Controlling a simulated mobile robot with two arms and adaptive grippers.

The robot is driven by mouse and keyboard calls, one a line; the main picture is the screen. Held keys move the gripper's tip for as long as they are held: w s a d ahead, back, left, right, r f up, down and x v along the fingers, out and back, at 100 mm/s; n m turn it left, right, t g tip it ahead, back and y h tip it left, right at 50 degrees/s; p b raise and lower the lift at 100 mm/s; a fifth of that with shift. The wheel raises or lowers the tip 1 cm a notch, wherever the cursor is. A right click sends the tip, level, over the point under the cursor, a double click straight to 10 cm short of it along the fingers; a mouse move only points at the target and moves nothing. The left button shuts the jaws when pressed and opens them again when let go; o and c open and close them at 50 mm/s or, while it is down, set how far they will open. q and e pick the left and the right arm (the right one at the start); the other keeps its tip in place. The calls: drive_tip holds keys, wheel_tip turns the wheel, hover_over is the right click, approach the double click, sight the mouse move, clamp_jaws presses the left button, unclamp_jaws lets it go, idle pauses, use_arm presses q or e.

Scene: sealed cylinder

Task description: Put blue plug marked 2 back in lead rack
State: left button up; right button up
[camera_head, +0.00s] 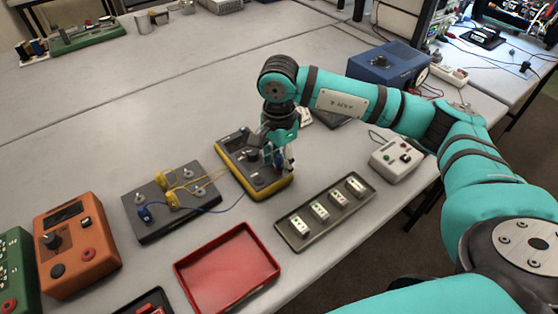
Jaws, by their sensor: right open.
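My right gripper (279,160) reaches down over the lower right part of a yellow-edged meter (232,181). It is open, and its fingers are around or beside a small blue piece (277,158), likely a plug; I cannot read a number on it. Another blue plug (145,214) sits on the left end of a dark block (150,232) with yellow leads (175,183). A blue lead (215,211) runs from the block toward the meter. I cannot tell for sure which thing is the lead rack. My left gripper is not in view.
A red tray (227,270) stands empty in front. A dark tray (298,244) with several small white modules lies right of it. An orange box (77,245) is at left, a white box (396,158) at right, a blue box (388,66) behind my arm. The table's back middle is clear.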

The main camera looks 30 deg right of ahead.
sight(279, 156)
drive_tip(key=shift+b, duration=0.3)
clamp_jaws()
idle(0.4)
drive_tip(key=shift+r, duration=0.2)
drive_tip(key=shift+r+p, duration=1.4)
drive_tip(key=shift+r, duration=1.45)
drive_tip(key=s+a+f+n, duration=0.1)
drive_tip(key=s+a+n, duration=0.1)
drive_tip(key=s+n, duration=0.3)
drive_tip(key=s+a+f+n, duration=0.1)
drive_tip(key=s+n, duration=0.4)
drive_tip(key=n, duration=0.6)
drive_tip(key=shift+s+a+f, duration=0.3)
drive_tip(key=shift+a, duration=0.45)
